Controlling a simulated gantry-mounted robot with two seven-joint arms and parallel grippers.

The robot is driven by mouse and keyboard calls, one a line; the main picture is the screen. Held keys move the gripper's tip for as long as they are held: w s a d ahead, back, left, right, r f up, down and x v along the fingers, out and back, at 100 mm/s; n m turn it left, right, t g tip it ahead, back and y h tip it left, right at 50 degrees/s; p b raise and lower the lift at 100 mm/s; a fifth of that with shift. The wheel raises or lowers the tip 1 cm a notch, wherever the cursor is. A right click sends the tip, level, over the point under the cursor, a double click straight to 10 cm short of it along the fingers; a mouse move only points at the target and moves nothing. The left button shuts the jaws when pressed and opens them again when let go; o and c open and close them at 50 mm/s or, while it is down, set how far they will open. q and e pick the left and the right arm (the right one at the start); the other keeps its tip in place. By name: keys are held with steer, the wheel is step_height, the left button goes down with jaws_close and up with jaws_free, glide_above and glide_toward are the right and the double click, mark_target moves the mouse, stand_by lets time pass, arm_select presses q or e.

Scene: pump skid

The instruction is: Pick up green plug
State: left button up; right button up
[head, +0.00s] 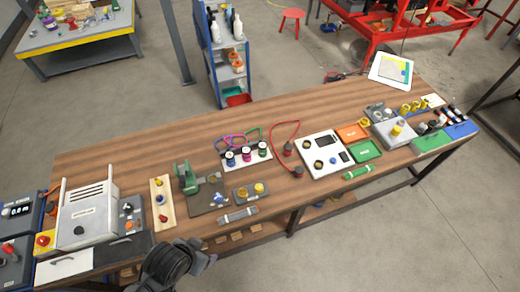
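The green plug (263,149) stands upright at the right end of a white rack (247,162) near the middle of the bench, with a green cable looping behind it. Two more plugs stand to its left in the same rack, a pink one (247,153) and a dark blue or purple one (230,158). A dark, ridged part of my arm shows at the bottom edge, left of centre, well short of the rack. It seems to be my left wrist and gripper; its fingers cannot be made out. My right gripper is not in view.
A green clamp-like fixture (188,178) on a dark plate stands left of the rack. Right of it are a red cable (286,126) and a white panel (323,154). A small block with yellow caps (251,191) lies in front. The bench behind the rack is mostly clear.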

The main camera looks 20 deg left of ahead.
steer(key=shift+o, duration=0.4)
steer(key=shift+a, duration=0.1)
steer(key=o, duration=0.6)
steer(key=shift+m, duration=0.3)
